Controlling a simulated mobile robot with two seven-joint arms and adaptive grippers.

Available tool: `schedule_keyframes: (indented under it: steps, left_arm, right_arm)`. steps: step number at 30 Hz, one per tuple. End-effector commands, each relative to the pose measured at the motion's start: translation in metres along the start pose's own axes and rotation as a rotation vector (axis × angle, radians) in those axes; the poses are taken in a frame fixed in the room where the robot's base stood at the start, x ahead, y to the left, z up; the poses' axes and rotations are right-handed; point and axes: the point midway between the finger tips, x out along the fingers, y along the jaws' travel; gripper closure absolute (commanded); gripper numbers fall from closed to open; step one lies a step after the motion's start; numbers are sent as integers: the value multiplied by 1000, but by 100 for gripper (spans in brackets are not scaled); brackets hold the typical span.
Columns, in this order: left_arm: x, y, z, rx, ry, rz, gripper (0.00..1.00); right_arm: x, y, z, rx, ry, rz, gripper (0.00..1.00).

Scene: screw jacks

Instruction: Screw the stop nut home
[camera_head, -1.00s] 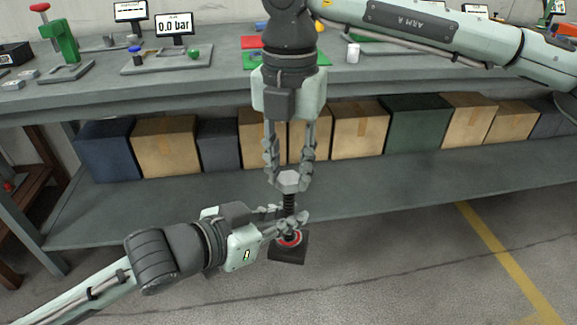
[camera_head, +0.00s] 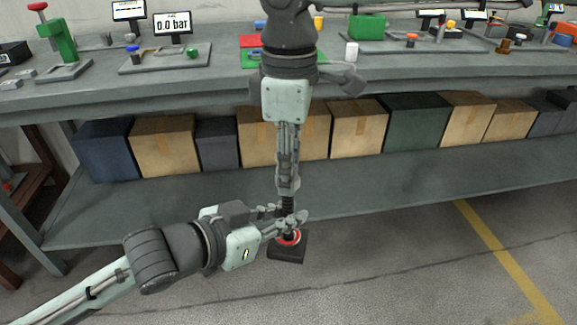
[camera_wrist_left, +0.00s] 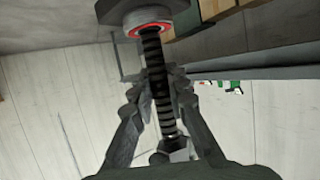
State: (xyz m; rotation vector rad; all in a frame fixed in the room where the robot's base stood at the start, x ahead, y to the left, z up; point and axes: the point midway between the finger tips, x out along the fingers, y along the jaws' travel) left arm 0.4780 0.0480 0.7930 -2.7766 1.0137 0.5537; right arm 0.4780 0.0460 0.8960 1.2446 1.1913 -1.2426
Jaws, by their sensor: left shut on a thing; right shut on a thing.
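The screw jack has a dark square base (camera_head: 287,252) with a red ring and an upright black threaded spindle (camera_head: 288,203). It is held in front of the bench's lower shelf. My left gripper (camera_head: 291,221) comes in from the left and is shut on the jack just above the red ring. My right gripper (camera_head: 288,184) points straight down and is shut at the spindle's top, where its fingers hide the stop nut.
A grey workbench (camera_head: 215,88) with fixtures and small displays stands behind. Its lower shelf (camera_head: 375,190) carries several boxes, including a cardboard one (camera_head: 163,143). The floor (camera_head: 400,270) in front is clear, with a yellow line at the right.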

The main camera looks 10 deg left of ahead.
Motion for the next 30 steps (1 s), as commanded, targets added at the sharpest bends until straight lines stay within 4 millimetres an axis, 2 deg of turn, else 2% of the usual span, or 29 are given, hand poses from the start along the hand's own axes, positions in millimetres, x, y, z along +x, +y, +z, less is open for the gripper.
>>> schedule_keyframes:
  steps: [5,6,11,21,30]
  left_arm:
    - [-1,0,-3,0,8,1,100]
    - [-1,0,-3,0,8,1,100]
    - [-1,0,-4,1,8,1,100]
    - [-1,0,-4,1,10,0,100]
    - [-1,0,-4,2,10,0,100]
  right_arm:
    - [-1,0,0,-1,3,1,95]
    - [-1,0,0,-2,3,1,69]
    - [-1,1,0,-2,1,1,50]
    - [-4,1,0,-3,0,1,50]
    - [-40,1,0,-2,0,3,50]
